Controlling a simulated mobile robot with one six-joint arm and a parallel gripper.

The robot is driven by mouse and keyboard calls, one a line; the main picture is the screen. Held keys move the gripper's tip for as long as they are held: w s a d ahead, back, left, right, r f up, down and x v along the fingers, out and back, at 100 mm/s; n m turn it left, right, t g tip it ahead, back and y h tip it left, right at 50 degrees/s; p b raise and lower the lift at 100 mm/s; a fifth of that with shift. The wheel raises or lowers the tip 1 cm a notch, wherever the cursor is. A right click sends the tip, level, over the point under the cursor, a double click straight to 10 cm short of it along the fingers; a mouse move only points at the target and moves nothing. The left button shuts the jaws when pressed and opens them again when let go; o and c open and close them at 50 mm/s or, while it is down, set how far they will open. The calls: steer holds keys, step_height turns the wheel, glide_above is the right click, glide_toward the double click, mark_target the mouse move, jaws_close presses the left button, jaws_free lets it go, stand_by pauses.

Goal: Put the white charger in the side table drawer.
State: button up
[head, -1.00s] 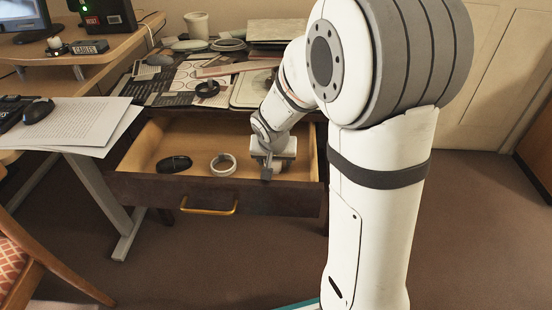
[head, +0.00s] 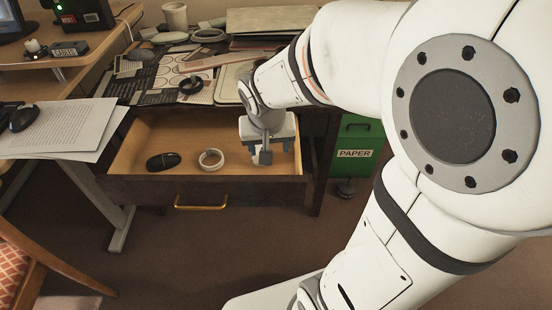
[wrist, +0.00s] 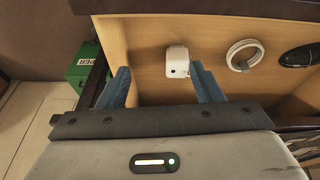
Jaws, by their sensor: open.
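The white charger (wrist: 177,62) is a small white block lying on the wooden floor of the open side table drawer (head: 150,190), by the wrist view. My gripper (head: 268,158) hangs over the right part of the drawer in the head view and hides the charger there. In the wrist view my gripper (wrist: 160,82) has its two blue-grey fingers spread wide with nothing held. The charger shows just beyond the fingertips, close to the right finger; I cannot tell whether they touch.
A coiled white cable (head: 211,160) and a dark mouse (head: 163,161) also lie in the drawer. A green box marked PAPER (head: 357,150) stands right of the drawer.

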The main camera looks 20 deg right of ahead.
steer(key=s+n, duration=0.1)
steer(key=s, duration=0.2)
steer(key=s+g, duration=0.1)
steer(key=s, duration=0.3)
steer(key=s+r+n+g+y, duration=0.1)
steer(key=s, duration=0.3)
steer(key=shift+s+d+n, duration=0.15)
steer(key=shift+d+n, duration=0.1)
steer(key=shift+n, duration=0.05)
stand_by(0.4)
steer(key=shift+c, duration=0.4)
